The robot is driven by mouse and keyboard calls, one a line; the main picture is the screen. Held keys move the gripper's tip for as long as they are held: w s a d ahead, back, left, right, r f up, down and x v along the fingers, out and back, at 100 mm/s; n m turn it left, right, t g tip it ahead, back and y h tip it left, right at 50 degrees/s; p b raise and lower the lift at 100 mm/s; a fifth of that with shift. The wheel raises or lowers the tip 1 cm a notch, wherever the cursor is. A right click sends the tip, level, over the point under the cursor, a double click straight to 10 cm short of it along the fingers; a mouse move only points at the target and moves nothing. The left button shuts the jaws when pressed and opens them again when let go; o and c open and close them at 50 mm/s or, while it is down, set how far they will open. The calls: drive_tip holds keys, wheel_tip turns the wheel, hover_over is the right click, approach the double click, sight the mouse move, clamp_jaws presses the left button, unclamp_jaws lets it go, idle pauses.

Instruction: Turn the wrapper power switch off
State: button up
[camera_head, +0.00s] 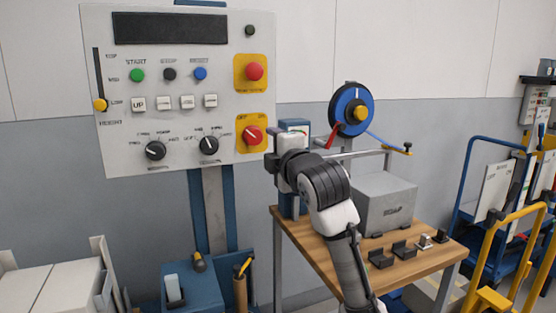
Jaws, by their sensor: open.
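The wrapper power switch (252,134) is a red rotary knob on a yellow plate, at the lower right of the grey control panel (180,178). Small lettering sits above the knob; the word by its upper left looks like OFF. A pale mark shows on the knob, but I cannot tell for sure which position it points to. My gripper (268,162) is open and empty, just below and right of the yellow plate. It appears apart from the knob, though the depth is hard to judge. My arm hides part of the workbench.
A red emergency button (254,71) sits above the switch, with two black selector knobs to its left. A wooden workbench (425,262) carries a grey box (385,203) and small black holders. A blue reel (351,110) stands behind. A yellow-railed cart (505,250) stands at right.

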drive_tip(key=v, duration=0.2)
drive_tip(key=shift+s+d, duration=0.1)
drive_tip(key=shift+s, duration=0.15)
